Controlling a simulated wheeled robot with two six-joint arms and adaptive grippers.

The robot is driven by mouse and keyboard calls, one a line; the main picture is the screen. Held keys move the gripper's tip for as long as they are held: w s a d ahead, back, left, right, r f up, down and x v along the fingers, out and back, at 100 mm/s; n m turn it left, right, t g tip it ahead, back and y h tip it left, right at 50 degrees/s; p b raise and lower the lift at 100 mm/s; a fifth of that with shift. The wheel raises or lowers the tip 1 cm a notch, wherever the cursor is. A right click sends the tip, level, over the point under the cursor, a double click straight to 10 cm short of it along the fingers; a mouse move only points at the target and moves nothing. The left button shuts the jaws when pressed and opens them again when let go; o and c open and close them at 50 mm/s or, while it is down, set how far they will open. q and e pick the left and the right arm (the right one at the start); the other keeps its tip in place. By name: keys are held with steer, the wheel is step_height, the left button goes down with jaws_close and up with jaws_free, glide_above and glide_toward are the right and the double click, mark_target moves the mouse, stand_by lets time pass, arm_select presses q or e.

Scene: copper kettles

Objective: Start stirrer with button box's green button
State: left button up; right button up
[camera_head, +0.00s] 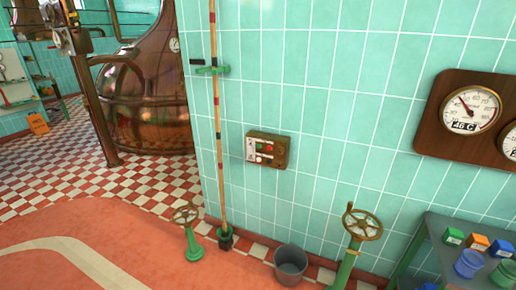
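The button box (281,150) is a small brownish box fixed to the turquoise tiled wall, near the middle of the view. Its front has a pale panel on the left and small round buttons, with green and red spots too small to tell apart surely. A large copper kettle (145,108) stands at the upper left behind the wall's edge; no stirrer shows. My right gripper is not in view.
A striped pole (217,120) stands against the wall left of the box. Valve handwheels (186,214) (362,224) and a grey bucket (290,264) stand below. Gauges (470,108) hang at right above a grey table (432,240) with coloured containers. Wall around the box is clear.

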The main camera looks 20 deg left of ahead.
arm_select(q)
jaws_close()
stand_by(1.1)
